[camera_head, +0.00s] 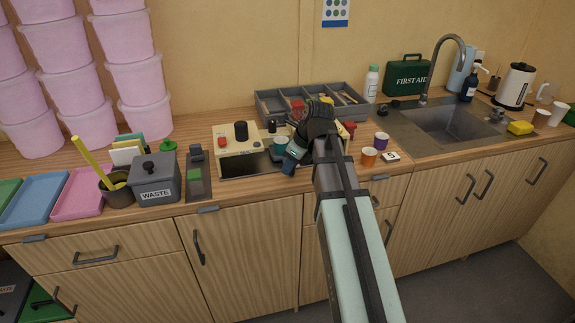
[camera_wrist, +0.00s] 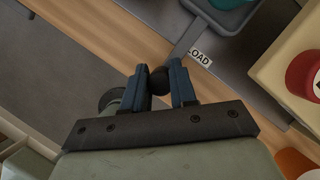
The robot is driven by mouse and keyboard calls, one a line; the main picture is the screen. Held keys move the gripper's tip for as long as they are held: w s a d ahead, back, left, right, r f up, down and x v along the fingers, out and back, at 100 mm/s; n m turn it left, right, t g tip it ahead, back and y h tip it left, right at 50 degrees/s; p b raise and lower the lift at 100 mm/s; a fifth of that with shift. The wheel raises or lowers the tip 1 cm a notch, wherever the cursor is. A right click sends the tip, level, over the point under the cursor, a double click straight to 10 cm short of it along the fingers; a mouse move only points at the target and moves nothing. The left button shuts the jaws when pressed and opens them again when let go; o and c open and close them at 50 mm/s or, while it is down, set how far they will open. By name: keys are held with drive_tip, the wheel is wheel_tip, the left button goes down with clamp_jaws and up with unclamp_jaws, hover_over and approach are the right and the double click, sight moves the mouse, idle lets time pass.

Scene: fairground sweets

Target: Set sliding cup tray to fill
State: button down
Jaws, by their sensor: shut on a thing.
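The sliding cup tray (camera_wrist: 220,18) shows at the top of the wrist view, with a teal cup (camera_wrist: 234,4) on it. A grey bar runs from it to a round black knob (camera_wrist: 158,80). My gripper (camera_wrist: 163,84) has its two blue fingers shut on this knob. A white label reading "LOAD" (camera_wrist: 201,57) lies beside the bar. The word "fill" is not readable in either view. In the head view the teal cup (camera_head: 280,144) stands just left of my gripper (camera_head: 290,162), which hides the knob and most of the tray.
A cream machine (camera_head: 228,139) with red and black controls stands left of my gripper. Another cream body with a red button (camera_wrist: 304,72) is close at the right of the wrist view. Orange (camera_head: 369,157) and purple (camera_head: 381,139) cups stand to the right. A grey divided organiser (camera_head: 268,105) is behind.

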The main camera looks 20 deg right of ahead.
drive_tip(key=d, duration=1.1)
drive_tip(key=c, duration=1)
unclamp_jaws()
drive_tip(key=shift+o, duration=0.5)
drive_tip(key=shift+r, duration=0.1)
drive_tip(key=v, duration=1.3)
drive_tip(key=shift+r, duration=0.3)
drive_tip(key=shift+s, duration=0.1)
